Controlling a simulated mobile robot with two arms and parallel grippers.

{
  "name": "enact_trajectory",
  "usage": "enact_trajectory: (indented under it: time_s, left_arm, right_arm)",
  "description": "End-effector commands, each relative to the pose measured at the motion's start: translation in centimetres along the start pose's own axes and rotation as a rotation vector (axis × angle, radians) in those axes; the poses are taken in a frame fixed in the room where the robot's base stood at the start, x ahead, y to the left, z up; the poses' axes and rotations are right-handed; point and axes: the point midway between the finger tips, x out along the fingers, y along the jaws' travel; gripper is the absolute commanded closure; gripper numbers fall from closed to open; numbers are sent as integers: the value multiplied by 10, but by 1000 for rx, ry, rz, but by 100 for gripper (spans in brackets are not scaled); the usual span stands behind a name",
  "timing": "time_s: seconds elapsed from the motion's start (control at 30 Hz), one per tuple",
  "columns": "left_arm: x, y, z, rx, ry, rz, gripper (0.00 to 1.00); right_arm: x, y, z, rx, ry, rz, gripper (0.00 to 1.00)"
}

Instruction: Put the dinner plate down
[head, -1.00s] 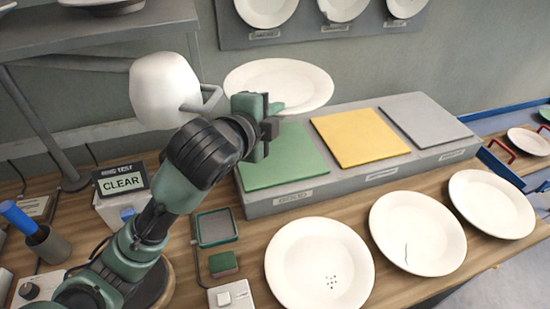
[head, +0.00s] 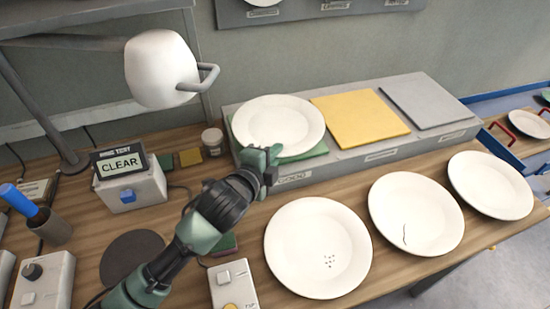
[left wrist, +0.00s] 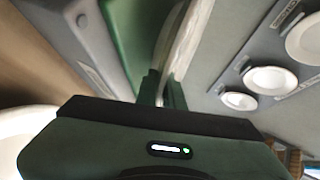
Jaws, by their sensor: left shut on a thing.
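A plain white dinner plate (head: 278,122) lies nearly level over the green pad (head: 314,151) at the left of the grey stepped stand, covering most of it. I cannot tell whether it touches the pad. My left gripper (head: 271,160) is shut on the plate's near rim. In the left wrist view the plate (left wrist: 172,40) shows edge-on at the fingers (left wrist: 163,90), with green beside it. My right gripper is not in view.
A yellow pad (head: 360,117) and a grey pad (head: 426,101) are bare. In front lie a plate with dark specks (head: 317,245), a cracked plate (head: 415,212) and a plain plate (head: 490,184). A white lamp (head: 158,70) and a box reading CLEAR (head: 130,188) stand left.

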Motion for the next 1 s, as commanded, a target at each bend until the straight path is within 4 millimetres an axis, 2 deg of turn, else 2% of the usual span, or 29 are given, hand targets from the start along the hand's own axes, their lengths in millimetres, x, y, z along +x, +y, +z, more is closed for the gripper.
enact_trajectory:
  time_s: [0.17,0.57,0.6,0.9,1.0]
  left_arm:
    - [6,14,2,1,1,-8,100]
    - [7,18,3,2,2,-9,100]
    - [8,21,3,0,0,-1,82]
    - [6,18,3,0,0,-2,82]
    - [-4,20,3,1,0,-1,82]
  right_arm:
    - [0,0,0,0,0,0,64]
    - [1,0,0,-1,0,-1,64]
    - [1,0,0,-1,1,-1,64]
    - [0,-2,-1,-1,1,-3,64]
    - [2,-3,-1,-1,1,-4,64]
